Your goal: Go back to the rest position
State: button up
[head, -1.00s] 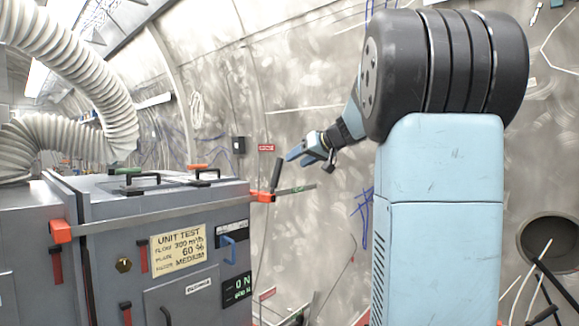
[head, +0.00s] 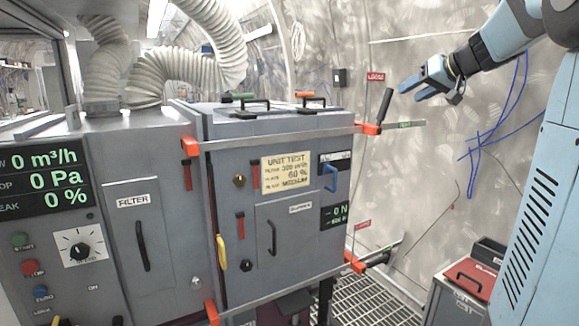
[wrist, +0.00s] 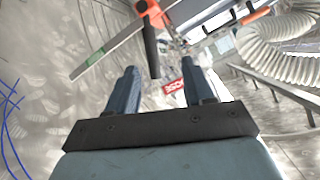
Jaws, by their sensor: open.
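My gripper (head: 407,91) is at the upper right in the head view, held in the air beside the top right corner of the grey cabinet (head: 216,165). Its two blue fingers are apart, with nothing between them, and they also show in the wrist view (wrist: 157,84). A black clamp handle (head: 386,105) on an orange clamp (head: 368,129) stands just left of the fingertips. In the wrist view the same black handle (wrist: 151,52) lies beyond the fingers; I cannot tell how far. My blue arm reaches in from the right edge.
A control panel (head: 45,187) with buttons and a dial is at the left. White ribbed hoses (head: 175,75) run above the cabinet. A grey box with a red lid (head: 470,278) stands at the lower right. Grating floor (head: 365,300) shows between it and the cabinet.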

jog(key=s+a+f+g+h, duration=0.1)
jog(key=s+a+f+g, duration=0.1)
jog(key=s+a+f, duration=0.4)
jog(key=s+a+f+g, duration=0.2)
jog(key=s+a+f, duration=0.2)
jog(key=s+a, duration=0.35)
jog(key=s+a+f+g+h, duration=0.1)
jog(key=s+f+h, duration=0.1)
jog(key=s+f, duration=0.4)
jog(key=s+a+f+h, duration=0.1)
jog(key=s+f, duration=0.5)
jog(key=s, duration=0.5)
jog(key=shift+s+f+g+h, duration=0.2)
jog(key=shift+s+g+h, duration=0.05)
jog(key=shift+g+h, duration=0.15)
